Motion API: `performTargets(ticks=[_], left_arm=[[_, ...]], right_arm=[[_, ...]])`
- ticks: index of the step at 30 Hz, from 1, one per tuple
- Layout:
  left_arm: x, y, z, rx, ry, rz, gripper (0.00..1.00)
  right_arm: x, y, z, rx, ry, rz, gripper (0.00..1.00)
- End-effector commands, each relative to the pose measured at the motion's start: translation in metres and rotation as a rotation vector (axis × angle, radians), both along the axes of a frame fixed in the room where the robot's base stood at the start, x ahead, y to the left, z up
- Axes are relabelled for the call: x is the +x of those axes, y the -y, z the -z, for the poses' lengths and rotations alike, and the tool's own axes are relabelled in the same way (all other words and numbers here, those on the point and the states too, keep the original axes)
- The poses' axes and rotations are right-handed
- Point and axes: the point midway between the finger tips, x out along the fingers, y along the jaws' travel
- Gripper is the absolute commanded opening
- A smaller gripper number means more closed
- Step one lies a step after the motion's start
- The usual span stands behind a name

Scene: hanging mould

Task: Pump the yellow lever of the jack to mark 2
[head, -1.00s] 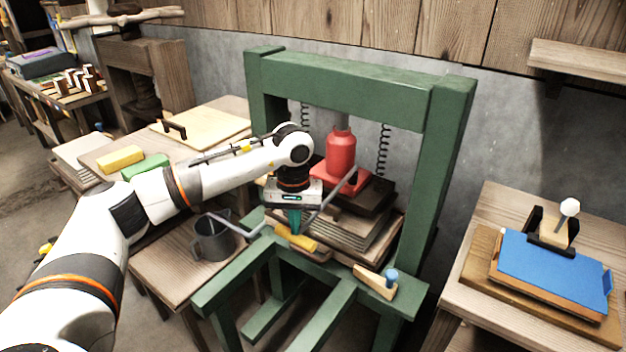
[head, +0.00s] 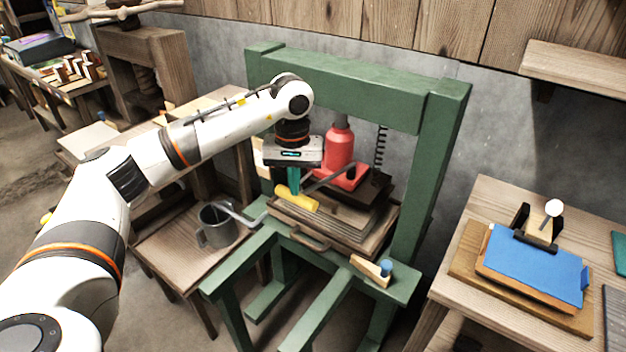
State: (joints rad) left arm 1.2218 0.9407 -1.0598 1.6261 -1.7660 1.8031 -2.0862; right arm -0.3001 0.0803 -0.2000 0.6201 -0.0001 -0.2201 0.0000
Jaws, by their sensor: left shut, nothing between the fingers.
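The red jack (head: 340,150) stands on the dark top plate of a stack of boards (head: 345,220) inside the green press frame (head: 350,88). Its grey lever slopes forward and down to the left, ending in a yellow grip (head: 298,199). My left gripper (head: 293,190) points down with its teal fingers shut and empty, its tips right at the yellow grip. The grip partly covers the tips, so I cannot tell whether they touch it. I cannot make out mark 2. My right gripper is not in view.
A grey mug (head: 215,226) holding a metal tool stands on a low wooden table left of the press. A blue-topped board (head: 530,265) lies on the right table.

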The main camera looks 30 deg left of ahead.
Motion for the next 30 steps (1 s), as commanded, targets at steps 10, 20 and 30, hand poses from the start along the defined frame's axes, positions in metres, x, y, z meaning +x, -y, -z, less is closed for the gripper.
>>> performTargets(ticks=[10,20,30], left_arm=[[0.0,0.0,0.025,-0.001,0.0,0.0,0.0],[0.0,0.0,0.061,0.0,0.001,-0.001,0.0],[0.0,0.0,0.099,0.0,0.0,-0.001,0.0]], right_arm=[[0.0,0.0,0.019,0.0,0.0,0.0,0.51],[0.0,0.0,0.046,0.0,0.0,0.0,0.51],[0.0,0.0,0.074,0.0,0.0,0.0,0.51]])
